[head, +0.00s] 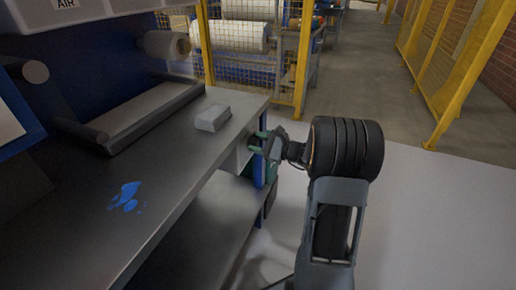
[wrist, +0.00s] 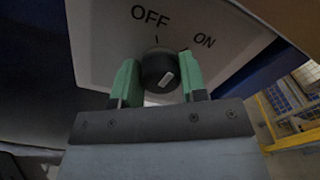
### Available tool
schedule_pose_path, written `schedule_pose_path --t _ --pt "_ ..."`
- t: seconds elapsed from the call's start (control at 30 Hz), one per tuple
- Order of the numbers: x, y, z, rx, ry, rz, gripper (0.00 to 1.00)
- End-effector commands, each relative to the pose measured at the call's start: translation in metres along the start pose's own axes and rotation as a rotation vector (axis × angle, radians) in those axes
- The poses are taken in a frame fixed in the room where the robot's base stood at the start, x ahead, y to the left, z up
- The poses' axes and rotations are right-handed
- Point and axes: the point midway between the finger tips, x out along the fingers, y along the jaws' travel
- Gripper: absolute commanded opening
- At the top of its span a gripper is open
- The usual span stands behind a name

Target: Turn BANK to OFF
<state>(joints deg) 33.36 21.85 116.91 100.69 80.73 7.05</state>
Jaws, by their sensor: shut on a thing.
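A black round knob (wrist: 158,71) sits on a light panel (wrist: 100,50) marked OFF and ON; the word BANK does not show. A tick mark stands above the knob, under OFF, and ON is to the upper right. The white bar on the knob is slanted and lies off centre to the right; which label it points to is hard to tell. My gripper (wrist: 160,80) has its green fingers on both sides of the knob, shut on it. In the head view, my gripper (head: 261,142) is at the panel's box (head: 243,157) under the bench edge, and the knob is hidden.
The grey bench top (head: 180,165) lies just left of my arm, with a pale block (head: 212,118) near its edge and a blue smear (head: 126,197) on it. Yellow fencing (head: 303,60) stands behind. The floor (head: 420,190) to the right is clear.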

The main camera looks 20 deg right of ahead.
Motion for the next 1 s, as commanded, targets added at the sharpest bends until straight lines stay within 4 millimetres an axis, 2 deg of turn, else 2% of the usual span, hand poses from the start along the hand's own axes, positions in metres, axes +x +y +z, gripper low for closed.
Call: schedule_pose_path --t 0.03,0.5,1.0 --pt "-0.0002 0.0027 -0.0050 -0.046 0.001 -0.002 0.16" --pt "-0.0001 0.0039 -0.0044 -0.438 0.001 -0.002 0.16" --pt "0.0000 0.0024 -0.0018 -0.620 0.001 -0.001 0.16"
